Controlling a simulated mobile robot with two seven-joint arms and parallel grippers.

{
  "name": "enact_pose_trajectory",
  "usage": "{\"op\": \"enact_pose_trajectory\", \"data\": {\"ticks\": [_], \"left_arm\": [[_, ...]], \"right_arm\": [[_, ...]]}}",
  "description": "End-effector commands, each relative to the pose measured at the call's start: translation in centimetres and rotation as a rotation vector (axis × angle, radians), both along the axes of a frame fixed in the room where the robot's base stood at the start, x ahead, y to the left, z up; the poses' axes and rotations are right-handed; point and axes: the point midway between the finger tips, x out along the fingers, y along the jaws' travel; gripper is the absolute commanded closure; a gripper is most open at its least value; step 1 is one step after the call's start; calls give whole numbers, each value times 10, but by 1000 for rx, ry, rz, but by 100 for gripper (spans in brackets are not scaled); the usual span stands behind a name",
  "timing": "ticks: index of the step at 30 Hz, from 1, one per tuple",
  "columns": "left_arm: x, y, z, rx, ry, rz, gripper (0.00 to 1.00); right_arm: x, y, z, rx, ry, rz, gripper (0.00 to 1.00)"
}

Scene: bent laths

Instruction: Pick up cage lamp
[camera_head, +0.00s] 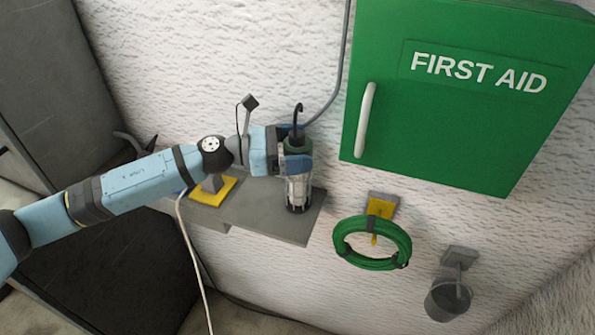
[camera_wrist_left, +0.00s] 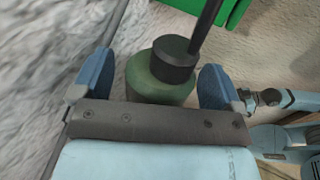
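The cage lamp (camera_head: 299,190) stands upright on a grey shelf, with a clear caged lower part, a green upper body and a black hook on top. In the left wrist view its green body and black cap (camera_wrist_left: 163,75) lie between my blue fingers. My left gripper (camera_head: 297,148) reaches in from the left at the lamp's green upper part. It is open, with a gap showing between each finger and the lamp. The lamp's lower part is hidden in the wrist view.
The grey shelf (camera_head: 262,208) is fixed to a rough white wall. A yellow-based object (camera_head: 213,190) stands on it at the left. A green first aid cabinet (camera_head: 450,120) hangs at the upper right. A green hose coil (camera_head: 372,262) and a metal bucket (camera_head: 447,298) hang below.

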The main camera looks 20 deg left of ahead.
Motion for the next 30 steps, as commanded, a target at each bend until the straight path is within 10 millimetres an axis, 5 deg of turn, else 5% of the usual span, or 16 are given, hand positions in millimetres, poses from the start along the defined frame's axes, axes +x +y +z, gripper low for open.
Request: {"op": "enact_pose_trajectory", "data": {"ticks": [1,12,23,30], "left_arm": [[0,0,0,0,0,0,19],[0,0,2,-1,-2,0,100],[0,0,7,-1,-3,-1,100],[0,1,38,1,-9,0,100]], "right_arm": [[0,0,-1,0,1,0,33],[0,-1,-4,-3,5,-2,33],[1,-1,0,-1,1,-2,33],[1,-1,3,-1,-2,-1,33]]}}
